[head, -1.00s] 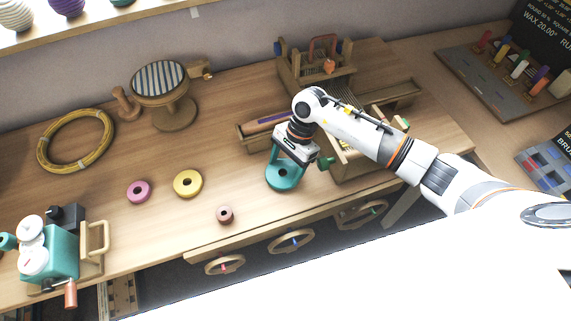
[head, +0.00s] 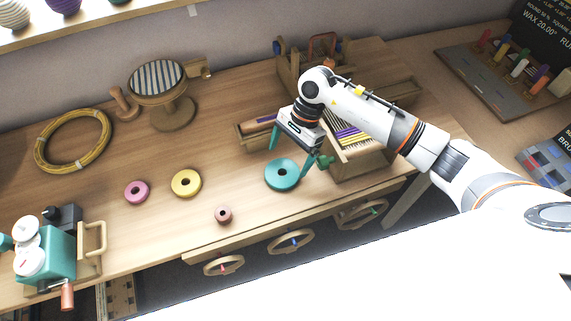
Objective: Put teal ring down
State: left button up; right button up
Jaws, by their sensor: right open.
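My right gripper (head: 289,159) is open and empty above and just behind the ring. Its teal fingers are spread apart, one to the upper left of the ring and one to its right. The right finger overlaps the ring's right edge in the picture, but the jaws hold nothing. My left gripper is out of view.
A yellow ring (head: 186,183), a pink ring (head: 137,193) and a small brown ring (head: 223,215) lie to the left. A teal hand-cranked device (head: 45,252) is at the lower left.

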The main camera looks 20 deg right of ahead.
jog(key=b+v, duration=0.1)
jog(key=v, duration=0.6)
jog(key=shift+r, duration=0.3)
jog(key=shift+d, duration=0.1)
